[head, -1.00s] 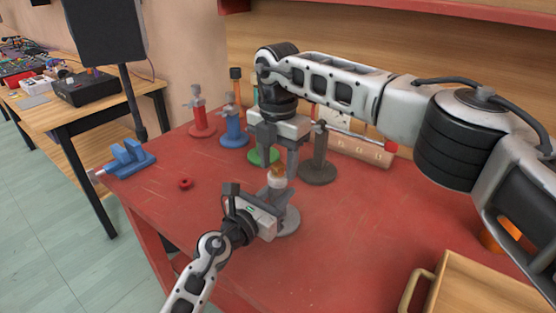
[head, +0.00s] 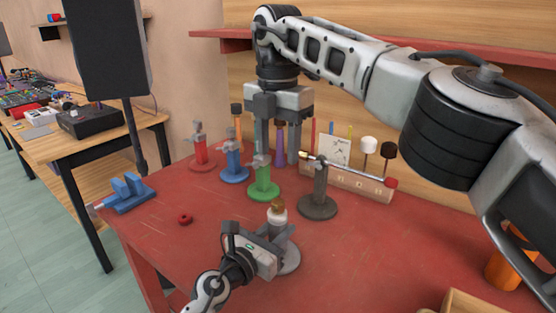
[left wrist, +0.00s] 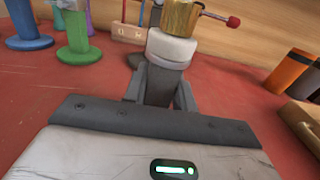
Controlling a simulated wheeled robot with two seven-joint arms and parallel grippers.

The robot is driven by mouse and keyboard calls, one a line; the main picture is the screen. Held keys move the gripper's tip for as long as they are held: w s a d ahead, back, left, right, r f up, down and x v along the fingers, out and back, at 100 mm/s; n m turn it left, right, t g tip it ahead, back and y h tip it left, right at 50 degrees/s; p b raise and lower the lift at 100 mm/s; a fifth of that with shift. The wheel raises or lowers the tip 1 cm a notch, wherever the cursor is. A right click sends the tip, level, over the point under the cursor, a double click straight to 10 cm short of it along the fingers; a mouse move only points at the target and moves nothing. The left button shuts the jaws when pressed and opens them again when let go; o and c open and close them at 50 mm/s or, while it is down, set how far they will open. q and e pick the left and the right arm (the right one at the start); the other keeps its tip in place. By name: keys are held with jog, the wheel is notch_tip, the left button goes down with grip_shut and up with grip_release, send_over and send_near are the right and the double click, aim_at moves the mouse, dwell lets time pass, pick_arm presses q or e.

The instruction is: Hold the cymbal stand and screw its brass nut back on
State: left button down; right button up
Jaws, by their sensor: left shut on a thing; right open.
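The cymbal stand has a round grey base (head: 289,262) on the red table and stands upright. My left gripper (head: 277,236) is shut on its post, and the fingers also show in the left wrist view (left wrist: 160,85). A pale collar (left wrist: 172,48) sits just above the fingers. The brass nut (head: 278,207) sits on top of the collar; it also shows in the left wrist view (left wrist: 182,18), cut off by the top edge. My right gripper (head: 278,145) is open and empty, above and behind the nut and apart from it. The thread is hidden.
Red, blue, green (head: 263,184) and dark (head: 318,200) stands line the back, with a mallet (head: 350,172) across the dark one. A wooden rack (head: 350,184) is behind. A blue vise (head: 127,192) and red ring (head: 184,218) lie left. The right table is mostly clear.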

pick_arm(q)
jog(key=c, duration=1.1)
grip_release()
jog(key=shift+o, duration=0.2)
jog(key=v, duration=1.6)
